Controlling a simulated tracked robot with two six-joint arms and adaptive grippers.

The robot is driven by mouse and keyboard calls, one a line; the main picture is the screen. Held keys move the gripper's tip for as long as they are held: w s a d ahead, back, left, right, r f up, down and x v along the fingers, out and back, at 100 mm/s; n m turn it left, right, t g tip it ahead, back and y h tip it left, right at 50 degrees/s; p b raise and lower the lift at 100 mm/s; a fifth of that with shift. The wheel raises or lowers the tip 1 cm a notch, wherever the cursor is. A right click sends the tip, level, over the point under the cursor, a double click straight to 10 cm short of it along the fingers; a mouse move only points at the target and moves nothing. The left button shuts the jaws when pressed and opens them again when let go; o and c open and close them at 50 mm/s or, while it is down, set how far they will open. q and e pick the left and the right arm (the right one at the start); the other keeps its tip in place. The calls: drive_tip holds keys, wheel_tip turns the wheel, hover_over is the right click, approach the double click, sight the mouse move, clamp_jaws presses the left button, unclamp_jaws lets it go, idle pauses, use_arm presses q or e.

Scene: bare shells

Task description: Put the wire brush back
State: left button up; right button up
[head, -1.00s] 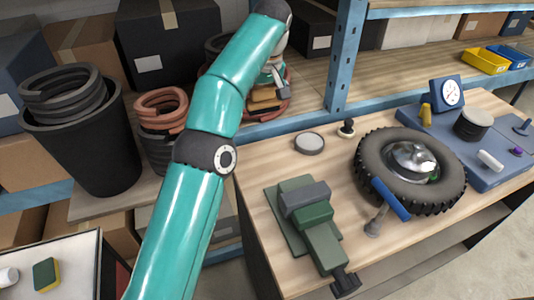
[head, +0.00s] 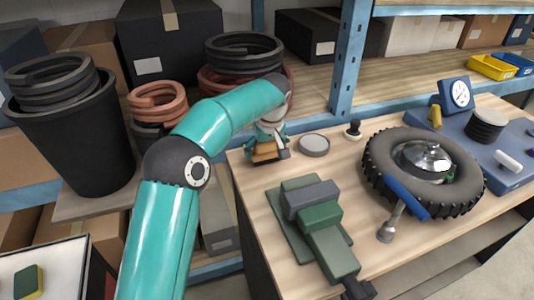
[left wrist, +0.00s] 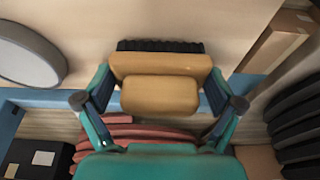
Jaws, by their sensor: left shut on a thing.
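My left gripper (head: 268,148) is shut on the wire brush (head: 264,154), a tan wooden block, at the far left corner of the workbench (head: 262,182). In the left wrist view the wire brush (left wrist: 160,92) sits between the two fingers of my left gripper (left wrist: 160,100), its dark bristles showing past the block's far edge. I cannot tell whether the bristles touch the bench top. My right gripper is not in view.
A round grey-topped disc (head: 314,146) lies just right of the brush. A green vise (head: 318,225) stands nearer. A tyre (head: 380,150) with a blue-handled tool (head: 405,198) is to the right. Coiled hoses (head: 243,50) and a blue shelf post (head: 347,60) stand behind.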

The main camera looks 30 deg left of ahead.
use_arm(q)
drive_tip(key=shift+w+f, duration=0.1)
drive_tip(key=shift+f, duration=0.25)
drive_tip(key=o, duration=0.9)
drive_tip(key=shift+c, duration=0.2)
drive_tip(key=p+v, duration=0.1)
drive_tip(key=v, duration=1.1)
